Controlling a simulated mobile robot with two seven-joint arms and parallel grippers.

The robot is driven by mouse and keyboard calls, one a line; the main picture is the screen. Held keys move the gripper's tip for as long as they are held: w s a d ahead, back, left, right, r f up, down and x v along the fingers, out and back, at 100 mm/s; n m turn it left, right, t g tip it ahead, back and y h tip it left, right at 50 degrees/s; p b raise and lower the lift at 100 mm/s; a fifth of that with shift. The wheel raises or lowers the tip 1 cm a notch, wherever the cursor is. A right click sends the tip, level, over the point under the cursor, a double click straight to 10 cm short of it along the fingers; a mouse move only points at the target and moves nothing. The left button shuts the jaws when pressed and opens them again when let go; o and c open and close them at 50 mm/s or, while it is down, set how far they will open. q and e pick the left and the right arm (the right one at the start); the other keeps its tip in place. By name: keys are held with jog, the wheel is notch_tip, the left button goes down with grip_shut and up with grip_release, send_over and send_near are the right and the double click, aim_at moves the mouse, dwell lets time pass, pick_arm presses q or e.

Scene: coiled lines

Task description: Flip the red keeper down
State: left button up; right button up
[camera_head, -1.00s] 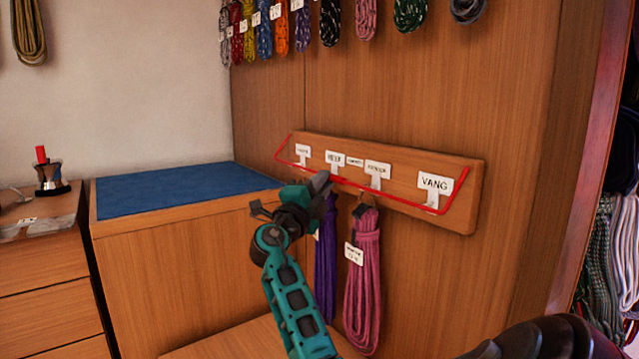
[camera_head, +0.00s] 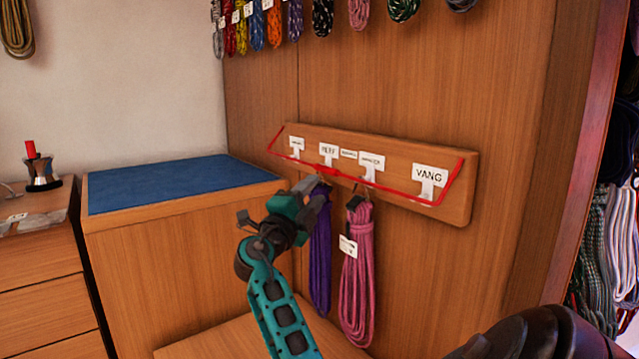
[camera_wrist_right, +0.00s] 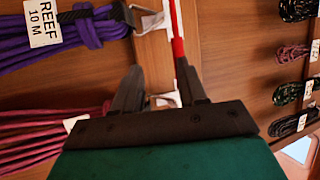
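The red keeper (camera_head: 390,190) is a thin red bar with bent ends, running along the front of the hook board (camera_head: 462,205) below the white labels. A thicker red grip (camera_head: 327,171) sits on it near the REEF label. Its ends rise to the board on both sides. My right gripper (camera_head: 312,187) is just below that grip, apart from it as far as I can tell. In the right wrist view its two fingers (camera_wrist_right: 157,75) stand apart with nothing clamped, and the red keeper (camera_wrist_right: 178,48) shows by the right fingertip. My left gripper is not in view.
A purple coil (camera_head: 320,255) labelled REEF and a pink coil (camera_head: 358,275) hang below the board close to my gripper. A blue-topped cabinet (camera_head: 170,182) stands at the left. More coils hang above and at the right.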

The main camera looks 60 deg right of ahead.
jog(key=w+v, duration=0.1)
jog(key=v, duration=0.8)
jog(key=shift+s+a+r, duration=0.15)
jog(key=shift+s+r, duration=0.05)
jog(key=shift+s, duration=0.3)
